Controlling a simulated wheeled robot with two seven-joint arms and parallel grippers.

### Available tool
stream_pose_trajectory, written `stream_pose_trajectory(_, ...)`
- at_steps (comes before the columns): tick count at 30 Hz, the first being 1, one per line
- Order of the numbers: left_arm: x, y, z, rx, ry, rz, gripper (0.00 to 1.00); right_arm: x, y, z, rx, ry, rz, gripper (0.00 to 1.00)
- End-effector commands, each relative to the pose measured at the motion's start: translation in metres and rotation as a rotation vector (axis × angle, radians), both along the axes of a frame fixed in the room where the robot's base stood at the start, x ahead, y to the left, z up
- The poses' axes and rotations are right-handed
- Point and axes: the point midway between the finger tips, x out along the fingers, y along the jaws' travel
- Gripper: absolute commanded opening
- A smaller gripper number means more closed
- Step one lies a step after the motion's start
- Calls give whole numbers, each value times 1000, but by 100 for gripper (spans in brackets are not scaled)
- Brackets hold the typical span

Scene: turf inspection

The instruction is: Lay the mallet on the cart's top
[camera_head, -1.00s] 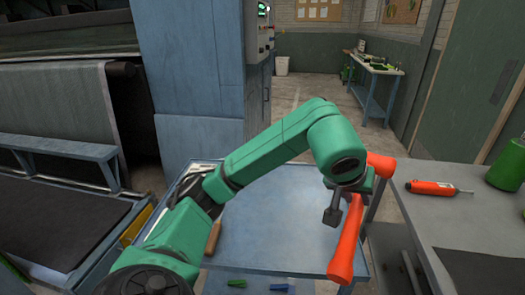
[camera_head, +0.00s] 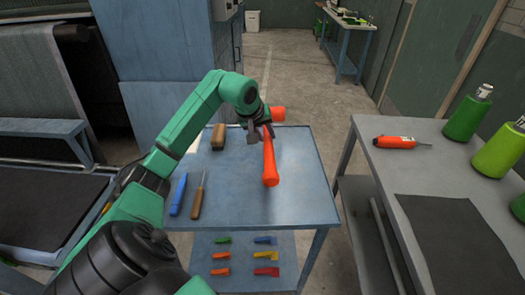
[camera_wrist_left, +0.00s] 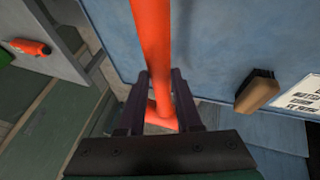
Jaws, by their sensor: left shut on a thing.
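The orange mallet (camera_head: 269,160) is over the cart's blue top (camera_head: 305,190), its head at the far edge and its handle pointing toward me. I cannot tell whether it touches the top. My left gripper (camera_head: 261,132) is shut on the mallet near its head. In the left wrist view, the mallet (camera_wrist_left: 153,45) passes between the fingers of my left gripper (camera_wrist_left: 160,85), its head partly hidden by them. The cart's top (camera_wrist_left: 220,45) shows beyond. My right gripper is not in view.
A wooden brush (camera_head: 218,137), a blue tool (camera_head: 179,194) and a brown-handled tool (camera_head: 198,200) lie on the cart's left side. Coloured pieces lie on the lower shelf (camera_head: 240,247).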

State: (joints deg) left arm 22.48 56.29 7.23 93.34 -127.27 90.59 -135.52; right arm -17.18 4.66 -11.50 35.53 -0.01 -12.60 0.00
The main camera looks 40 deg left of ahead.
Motion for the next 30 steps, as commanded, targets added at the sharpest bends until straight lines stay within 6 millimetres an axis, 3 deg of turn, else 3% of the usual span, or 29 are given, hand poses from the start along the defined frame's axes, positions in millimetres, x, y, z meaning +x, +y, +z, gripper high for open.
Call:
stream_pose_trajectory(3, 0, -1, -27, -2, -3, 0, 0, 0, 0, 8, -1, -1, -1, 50)
stream_pose_trajectory(12, 1, -1, -73, -2, -6, 1, 0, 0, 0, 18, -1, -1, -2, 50)
stream_pose_trajectory(20, 1, 0, -81, 4, -8, -1, 0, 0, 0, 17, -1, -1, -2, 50)
stream_pose_trajectory(21, 0, 0, -84, 1, -1, -1, 41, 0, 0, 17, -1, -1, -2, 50)
stream_pose_trajectory(23, 0, 0, -84, 1, -1, -1, 63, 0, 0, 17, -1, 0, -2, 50)
stream_pose_trajectory(30, 0, 0, -84, 1, -1, -1, 63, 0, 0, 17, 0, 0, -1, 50)
